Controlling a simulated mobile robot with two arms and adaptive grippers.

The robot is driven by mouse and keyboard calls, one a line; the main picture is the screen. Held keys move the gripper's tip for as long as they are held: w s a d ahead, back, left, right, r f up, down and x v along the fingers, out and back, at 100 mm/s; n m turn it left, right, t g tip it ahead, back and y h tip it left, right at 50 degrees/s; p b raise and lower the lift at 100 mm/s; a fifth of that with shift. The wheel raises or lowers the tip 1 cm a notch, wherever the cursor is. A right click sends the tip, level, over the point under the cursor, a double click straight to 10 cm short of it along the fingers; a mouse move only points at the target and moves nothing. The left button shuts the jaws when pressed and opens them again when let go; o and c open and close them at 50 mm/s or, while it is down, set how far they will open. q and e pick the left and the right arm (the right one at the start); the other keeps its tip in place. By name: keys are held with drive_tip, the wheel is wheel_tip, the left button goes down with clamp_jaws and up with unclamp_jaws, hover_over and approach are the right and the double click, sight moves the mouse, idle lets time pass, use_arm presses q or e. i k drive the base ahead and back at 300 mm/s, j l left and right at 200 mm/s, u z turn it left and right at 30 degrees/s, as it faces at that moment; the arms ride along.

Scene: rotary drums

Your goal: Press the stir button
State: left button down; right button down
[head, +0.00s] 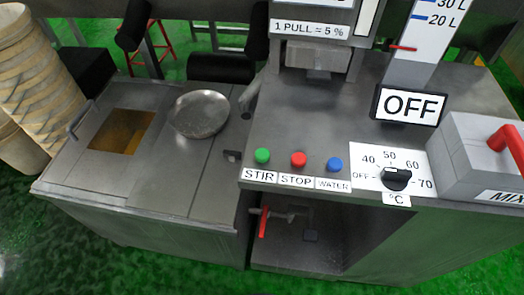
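The green stir button (262,156) sits on the front edge of the grey machine top, above a white label reading STIR (258,175). To its right are the red stop button (298,159) and the blue water button (334,164), each with its own label. The stir button is in plain sight with nothing over it. Whether it is pressed in cannot be told. Neither of my grippers shows in the head view.
A temperature dial (397,179) and an OFF display (408,106) stand right of the buttons. A grey box with a red handle (507,143) is at far right. A round metal pan (199,114) lies on the left counter. Stacked tan buckets (31,80) stand far left.

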sight(263, 155)
drive_tip(key=z, duration=1.4)
drive_tip(key=k+j, duration=0.25)
drive_tip(key=j, duration=0.15)
drive_tip(key=k+j, duration=0.2)
drive_tip(key=j, duration=0.25)
drive_tip(key=k+j+z, duration=0.1)
drive_tip(key=k+j, duration=0.15)
drive_tip(key=j, duration=0.15)
drive_tip(key=k+j, duration=0.25)
drive_tip(key=j, duration=0.15)
